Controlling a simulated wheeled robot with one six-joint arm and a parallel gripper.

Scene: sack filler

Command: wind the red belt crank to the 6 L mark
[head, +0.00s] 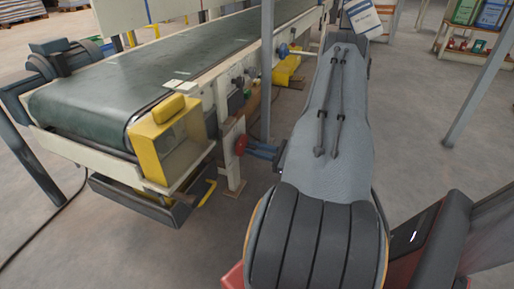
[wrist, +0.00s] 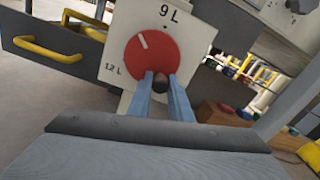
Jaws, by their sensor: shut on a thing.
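The red belt crank (wrist: 135,58) is a round red disc on a white plate (wrist: 190,40) marked 9 L at the top and 12 L at the lower left. A white line on the disc points up and slightly left, a little to the 12 L side of the 9 L mark. I see no 6 L mark in the wrist view. My gripper (wrist: 160,88) has blue fingers shut on the crank's dark handle (wrist: 160,82) at the disc's lower edge. In the head view the crank (head: 239,144) is seen edge-on, with my gripper (head: 262,151) at its right.
The green conveyor belt (head: 160,65) runs behind the crank, with a yellow guard (head: 168,135) at its near end. A grey post (head: 267,70) stands close behind my gripper. A yellow bar handle (wrist: 45,48) shows at left in the wrist view.

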